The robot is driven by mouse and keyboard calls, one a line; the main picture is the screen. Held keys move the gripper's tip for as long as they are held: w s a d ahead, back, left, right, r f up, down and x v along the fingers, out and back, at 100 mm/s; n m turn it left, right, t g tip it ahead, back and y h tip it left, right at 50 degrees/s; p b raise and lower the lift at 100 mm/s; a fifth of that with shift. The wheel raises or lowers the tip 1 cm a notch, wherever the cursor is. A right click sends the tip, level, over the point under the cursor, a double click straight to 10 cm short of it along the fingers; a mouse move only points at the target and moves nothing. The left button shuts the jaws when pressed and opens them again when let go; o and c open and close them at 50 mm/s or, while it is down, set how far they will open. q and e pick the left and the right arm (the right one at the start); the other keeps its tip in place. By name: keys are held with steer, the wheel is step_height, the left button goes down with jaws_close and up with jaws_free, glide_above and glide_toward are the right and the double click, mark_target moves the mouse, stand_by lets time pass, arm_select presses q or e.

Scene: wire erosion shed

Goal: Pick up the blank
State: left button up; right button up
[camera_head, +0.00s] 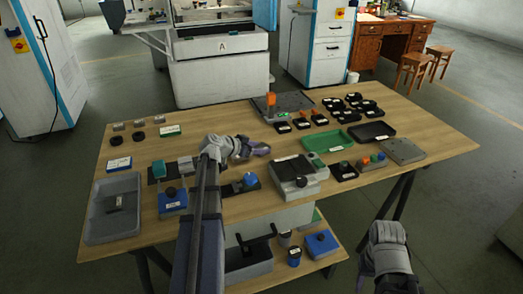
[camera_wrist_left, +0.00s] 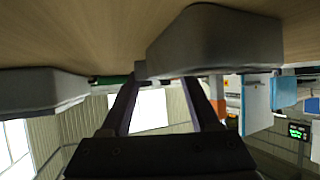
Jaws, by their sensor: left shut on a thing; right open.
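My left gripper (camera_head: 262,149) is over the middle of the table with its fingers pointing right. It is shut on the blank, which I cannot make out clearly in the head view. In the left wrist view the two dark fingers (camera_wrist_left: 160,85) reach up the picture, and a small grey piece (camera_wrist_left: 140,70), probably the blank, shows at the left fingertip. A large grey body (camera_wrist_left: 215,40) behind it hides the outline. My right gripper (camera_head: 388,260) is open and empty at the bottom right, off the table's front edge.
A grey tray (camera_head: 97,230) with a dark labelled block stands at the left. A grey device (camera_head: 298,180) and a blue-based fixture (camera_head: 173,203) stand near the front edge. Green (camera_head: 330,141) and black (camera_head: 385,136) trays lie at the right. Several black pieces lie behind them.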

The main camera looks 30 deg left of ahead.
arm_select(q)
jaws_close()
steer(key=shift+r, duration=0.1)
